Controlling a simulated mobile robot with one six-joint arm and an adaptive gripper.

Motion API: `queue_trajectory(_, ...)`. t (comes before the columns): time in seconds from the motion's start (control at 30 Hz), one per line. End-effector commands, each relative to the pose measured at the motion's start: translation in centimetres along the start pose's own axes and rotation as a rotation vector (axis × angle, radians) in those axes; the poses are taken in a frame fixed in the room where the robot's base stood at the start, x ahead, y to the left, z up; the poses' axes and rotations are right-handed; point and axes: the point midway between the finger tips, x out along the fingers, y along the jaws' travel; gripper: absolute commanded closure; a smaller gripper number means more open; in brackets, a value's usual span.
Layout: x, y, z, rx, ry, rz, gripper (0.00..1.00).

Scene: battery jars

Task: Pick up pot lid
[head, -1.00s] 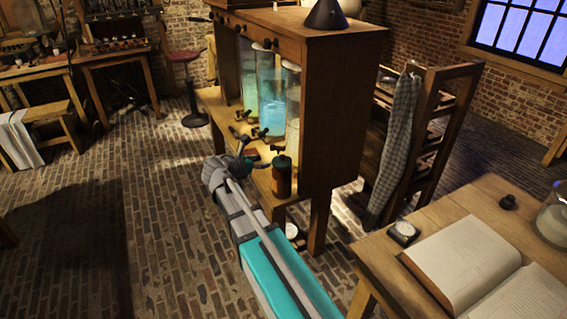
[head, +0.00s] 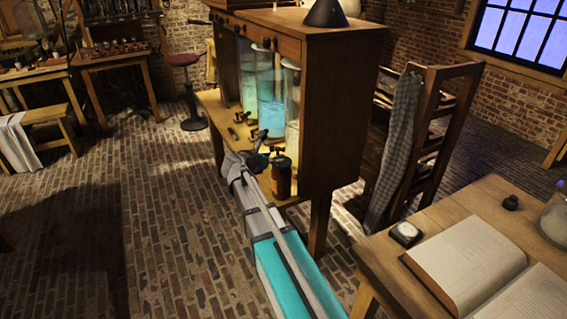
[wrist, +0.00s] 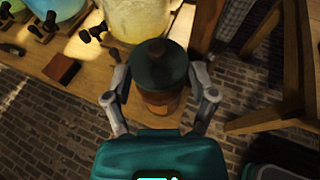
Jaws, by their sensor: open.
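The pot lid (wrist: 157,66) is dark green with a round knob and sits on an orange-brown pot (wrist: 160,104). Both also show in the head view, where the lid (head: 281,160) tops the pot (head: 281,184) near the front of the cabinet's lower shelf. My gripper (wrist: 160,76) is open. In the wrist view one finger is on each side of the lid and pot; I cannot tell whether they touch. In the head view my gripper (head: 257,161) is just left of the pot.
Tall glass jars (head: 271,100) of pale blue liquid stand inside the wooden cabinet (head: 342,110), close behind the pot. Dark clamps (head: 242,117) and a small reddish block (wrist: 61,70) lie on the shelf. A table with an open book (head: 465,263) is at the right.

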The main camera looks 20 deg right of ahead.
Motion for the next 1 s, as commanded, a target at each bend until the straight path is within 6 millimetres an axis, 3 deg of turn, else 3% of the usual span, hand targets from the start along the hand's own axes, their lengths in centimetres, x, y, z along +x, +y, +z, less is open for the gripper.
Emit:
queue_trajectory(0.17, 0.7, 0.1, -0.1, 0.000, 0.000, -0.001, 0.26)
queue_trajectory(0.6, 4.9, 0.5, -0.2, 0.000, 0.000, 0.001, 0.26)
queue_trajectory(1.0, 5.1, 0.4, -0.1, 0.000, 0.000, 0.001, 0.26)
